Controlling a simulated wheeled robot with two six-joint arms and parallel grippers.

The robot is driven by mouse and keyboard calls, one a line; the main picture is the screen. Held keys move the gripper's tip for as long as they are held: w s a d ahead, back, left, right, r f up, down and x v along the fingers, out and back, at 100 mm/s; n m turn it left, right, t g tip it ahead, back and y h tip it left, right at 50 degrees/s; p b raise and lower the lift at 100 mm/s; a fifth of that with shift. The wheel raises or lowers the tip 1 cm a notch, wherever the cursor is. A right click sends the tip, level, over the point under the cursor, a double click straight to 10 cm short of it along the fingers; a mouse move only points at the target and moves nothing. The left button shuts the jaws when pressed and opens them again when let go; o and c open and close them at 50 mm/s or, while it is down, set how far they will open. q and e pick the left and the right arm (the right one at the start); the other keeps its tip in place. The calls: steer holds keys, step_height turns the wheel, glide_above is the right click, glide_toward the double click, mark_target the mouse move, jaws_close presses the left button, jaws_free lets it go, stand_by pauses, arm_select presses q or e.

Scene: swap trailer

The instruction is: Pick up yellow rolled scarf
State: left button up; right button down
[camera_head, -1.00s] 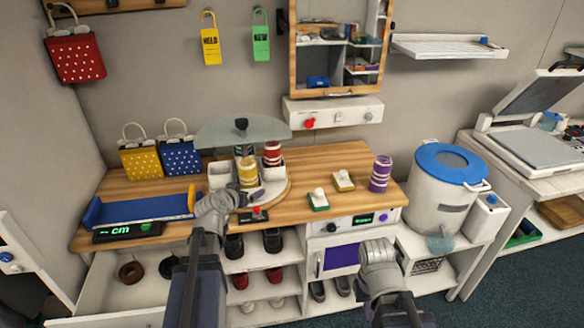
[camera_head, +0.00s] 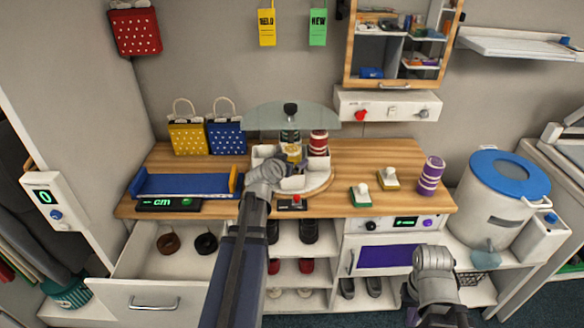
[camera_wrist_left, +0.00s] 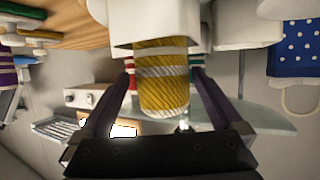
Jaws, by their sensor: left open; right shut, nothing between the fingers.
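The yellow rolled scarf (camera_head: 292,149), with white stripes, stands in a white compartmented holder (camera_head: 264,152) on the wooden counter. My left gripper (camera_head: 284,163) is at its near side and hides its lower part in the head view. In the left wrist view the scarf (camera_wrist_left: 162,75) lies between the two spread fingers of my left gripper (camera_wrist_left: 163,88), which is open; I cannot tell whether they touch it. My right gripper (camera_head: 433,258) is shut and empty, low in front of the cabinet at right.
A red rolled scarf (camera_head: 318,143) and a green one (camera_head: 290,134) stand close by the yellow one. A translucent grey disc (camera_head: 265,117) overhangs the holder. A purple rolled scarf (camera_head: 431,175) stands at the counter's right. An open drawer (camera_head: 150,301) juts out at lower left.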

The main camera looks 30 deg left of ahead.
arm_select(q)
steer(key=b+x, duration=0.1)
steer(key=x, duration=0.4)
steer(key=shift+a+b, duration=0.1)
steer(key=shift+b, duration=0.3)
steer(key=shift+s, duration=0.1)
arm_select(e)
step_height(320, 180, down, 2)
arm_select(q)
steer(key=c, duration=1.3)
arm_select(e)
steer(key=shift+r, duration=0.1)
